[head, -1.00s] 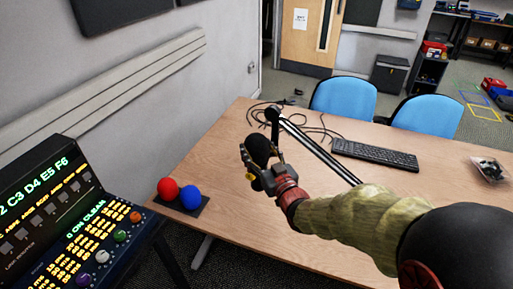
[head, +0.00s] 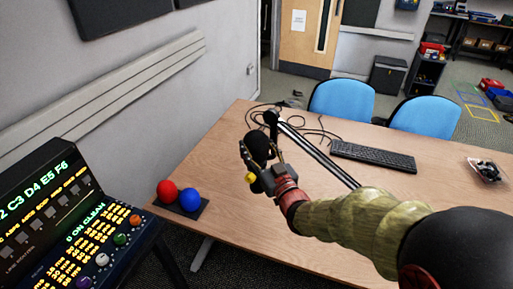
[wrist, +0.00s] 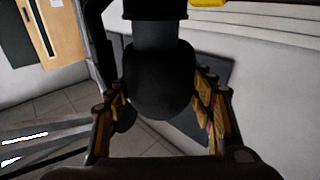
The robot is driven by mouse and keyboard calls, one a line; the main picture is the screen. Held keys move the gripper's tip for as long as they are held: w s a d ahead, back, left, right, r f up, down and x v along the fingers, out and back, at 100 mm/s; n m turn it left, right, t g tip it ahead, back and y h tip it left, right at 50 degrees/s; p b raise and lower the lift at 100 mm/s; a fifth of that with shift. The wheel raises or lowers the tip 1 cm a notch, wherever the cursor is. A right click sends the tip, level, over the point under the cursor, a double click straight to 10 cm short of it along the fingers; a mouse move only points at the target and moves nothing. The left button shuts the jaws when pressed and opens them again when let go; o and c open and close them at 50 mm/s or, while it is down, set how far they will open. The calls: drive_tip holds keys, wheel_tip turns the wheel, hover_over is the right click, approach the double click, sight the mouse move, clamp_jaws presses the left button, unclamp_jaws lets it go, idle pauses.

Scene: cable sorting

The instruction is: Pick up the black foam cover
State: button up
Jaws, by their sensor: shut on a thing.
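The black foam cover (head: 259,146) is a dark rounded piece held up above the table. My gripper (head: 262,166) is around it, with its jaws shut on it. In the wrist view the cover (wrist: 162,85) fills the middle, between the two finger pads of my gripper (wrist: 162,105). A dark grey cylinder (wrist: 155,35) meets the cover at its upper end in that view. I cannot tell whether the cover is joined to it. A red foam ball (head: 167,190) and a blue foam ball (head: 190,199) sit on a black base at the table's left corner.
A black boom arm (head: 315,150) slants over the wooden table (head: 225,215) close to my gripper. Black cables (head: 318,130) lie behind it. A keyboard (head: 373,156) and a clear packet (head: 487,169) lie to the right. A lit control console (head: 75,225) stands at the lower left.

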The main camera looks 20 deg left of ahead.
drive_tip(key=shift+s+d+f+t+y, duration=0.1)
drive_tip(key=shift+s+d+t+y, duration=0.3)
drive_tip(key=shift+t+y, duration=0.45)
wheel_tip(320, 180, up, 7)
drive_tip(key=s+d+p, duration=0.1)
drive_tip(key=s+p, duration=0.1)
drive_tip(key=s+d+r+g+h+p, duration=0.2)
drive_tip(key=s+d+p, duration=0.6)
drive_tip(key=s+d, duration=0.65)
wheel_tip(320, 180, up, 8)
drive_tip(key=p, duration=0.6)
drive_tip(key=shift+s+a+r, duration=0.25)
drive_tip(key=shift+s+a, duration=0.05)
drive_tip(key=shift+s, duration=0.1)
